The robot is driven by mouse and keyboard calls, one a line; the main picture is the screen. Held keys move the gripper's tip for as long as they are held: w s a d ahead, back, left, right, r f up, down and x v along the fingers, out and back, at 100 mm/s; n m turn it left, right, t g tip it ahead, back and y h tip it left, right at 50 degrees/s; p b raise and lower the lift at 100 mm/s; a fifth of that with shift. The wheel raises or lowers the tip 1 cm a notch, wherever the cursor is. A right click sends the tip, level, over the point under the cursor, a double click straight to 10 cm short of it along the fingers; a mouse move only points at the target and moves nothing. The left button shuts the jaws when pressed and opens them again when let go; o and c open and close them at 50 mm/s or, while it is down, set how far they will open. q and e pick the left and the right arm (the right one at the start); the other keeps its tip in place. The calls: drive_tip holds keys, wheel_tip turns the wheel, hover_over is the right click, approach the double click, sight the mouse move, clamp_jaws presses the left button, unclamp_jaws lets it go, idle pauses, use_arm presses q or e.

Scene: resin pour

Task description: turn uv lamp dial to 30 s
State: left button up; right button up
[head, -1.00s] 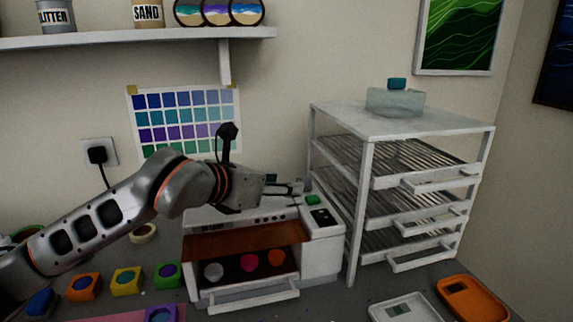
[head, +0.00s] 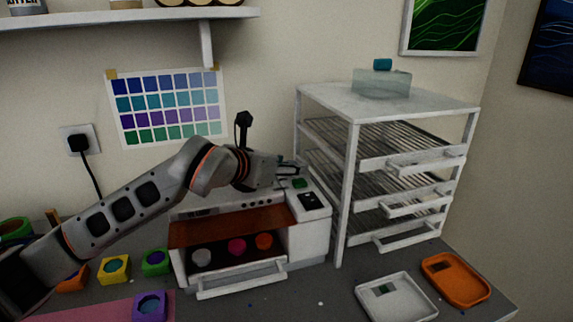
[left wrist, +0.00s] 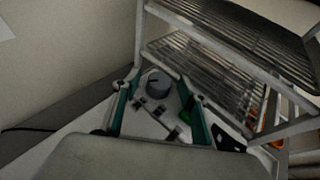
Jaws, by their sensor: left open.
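The UV lamp (head: 190,212) is a white box with an amber front shield and an open front drawer. Its dial (left wrist: 157,86), a grey round knob, shows on the white top in the left wrist view, with dark marks beside it. I cannot read its setting, and in the head view I cannot make the dial out. My left gripper (head: 297,165) is open above the back right of the lamp. In the left wrist view its two teal-edged fingers stand either side of the dial; I cannot tell whether they touch it. My right gripper is not in view.
A white rack (head: 350,190) with wire shelves stands close to the right of the lamp. A green button (head: 299,183) and a dark panel (head: 309,202) are on the lamp's top. Coloured moulds (head: 115,269) lie left, white (head: 396,300) and orange (head: 455,279) trays at front right.

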use_arm(q)
drive_tip(key=c, duration=1.1)
drive_tip(key=shift+a+f+m+h, duration=0.1)
drive_tip(key=shift+m+h, duration=0.2)
drive_tip(key=shift+g, duration=0.4)
drive_tip(key=shift+w+a+f+m+g+h+b, duration=0.1)
drive_tip(key=shift+m+g+h+b, duration=0.55)
drive_tip(key=shift+m+h, duration=0.4)
